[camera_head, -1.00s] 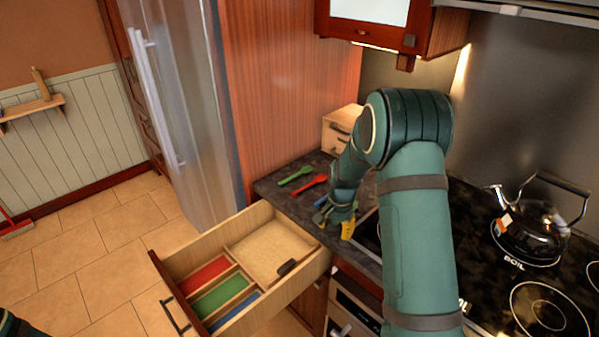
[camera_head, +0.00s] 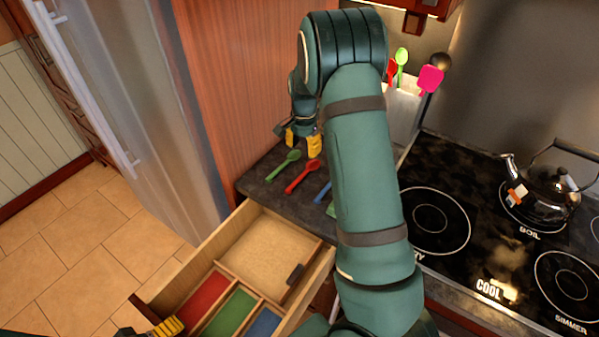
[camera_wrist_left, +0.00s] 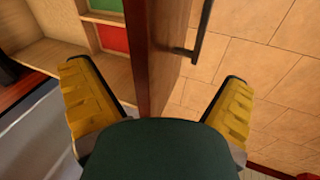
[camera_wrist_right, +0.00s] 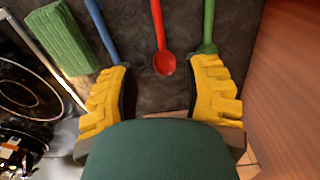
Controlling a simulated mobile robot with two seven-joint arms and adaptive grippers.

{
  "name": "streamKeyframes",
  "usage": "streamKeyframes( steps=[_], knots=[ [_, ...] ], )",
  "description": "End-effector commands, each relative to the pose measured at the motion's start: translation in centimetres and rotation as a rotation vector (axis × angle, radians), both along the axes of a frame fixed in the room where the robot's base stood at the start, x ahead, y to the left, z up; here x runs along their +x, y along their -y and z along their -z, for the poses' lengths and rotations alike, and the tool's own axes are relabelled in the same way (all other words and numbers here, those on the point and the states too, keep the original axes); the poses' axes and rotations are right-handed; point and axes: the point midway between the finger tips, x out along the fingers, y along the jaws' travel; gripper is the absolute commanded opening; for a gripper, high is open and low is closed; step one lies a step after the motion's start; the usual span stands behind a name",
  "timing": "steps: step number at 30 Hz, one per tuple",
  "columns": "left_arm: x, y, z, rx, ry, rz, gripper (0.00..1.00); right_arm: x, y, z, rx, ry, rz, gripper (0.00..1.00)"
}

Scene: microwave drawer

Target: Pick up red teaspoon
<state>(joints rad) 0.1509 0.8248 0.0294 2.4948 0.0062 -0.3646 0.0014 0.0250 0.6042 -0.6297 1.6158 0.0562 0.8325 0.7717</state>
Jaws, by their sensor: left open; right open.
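The red teaspoon (camera_head: 303,177) lies on the dark counter between a green spoon (camera_head: 283,165) and a blue utensil (camera_head: 323,193). In the right wrist view the red teaspoon (camera_wrist_right: 163,55) shows its bowl just ahead of and between the jaws. My right gripper (camera_head: 302,141) is open and empty above the counter, near the spoons' bowl ends; it also shows in the right wrist view (camera_wrist_right: 165,95). My left gripper (camera_wrist_left: 158,90) is open, with the drawer's front panel (camera_wrist_left: 153,50) between its fingers; it does not visibly clamp it.
The open drawer (camera_head: 185,247) has red, green and blue compartments (camera_head: 237,312) and a bare wooden section. A green block-like item (camera_wrist_right: 62,38) lies left of the blue utensil. The stove with a kettle (camera_head: 545,185) is at right; the fridge (camera_head: 140,100) is at left.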

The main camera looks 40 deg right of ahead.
Motion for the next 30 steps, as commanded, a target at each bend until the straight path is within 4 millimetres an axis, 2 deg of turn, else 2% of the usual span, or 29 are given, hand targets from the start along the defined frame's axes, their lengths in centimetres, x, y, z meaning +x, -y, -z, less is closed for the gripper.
streamKeyframes(
  steps=[3, 9, 17, 26, 30],
  knots=[
    [0.0, 0.0, 0.2, 0.000, 0.000, 0.000, 1.00, -0.1, 0.0, 2.7, 0.002, -0.006, 0.002, 0.48],
    [0.0, 0.0, 0.4, 0.001, 0.001, 0.000, 1.00, -0.1, 0.0, 5.5, 0.000, -0.003, 0.000, 0.48],
    [0.1, 0.0, 0.4, 0.001, 0.001, 0.000, 1.00, 0.0, 0.2, 6.9, 0.001, -0.001, 0.002, 0.48],
    [0.0, 0.0, 0.3, 0.001, 0.001, 0.000, 1.00, 0.0, 0.5, 10.8, 0.001, -0.002, 0.000, 0.48],
    [0.0, 0.0, 0.3, 0.001, 0.001, 0.000, 1.00, 0.1, 0.5, 11.5, 0.000, 0.001, 0.001, 0.48]
  ],
)
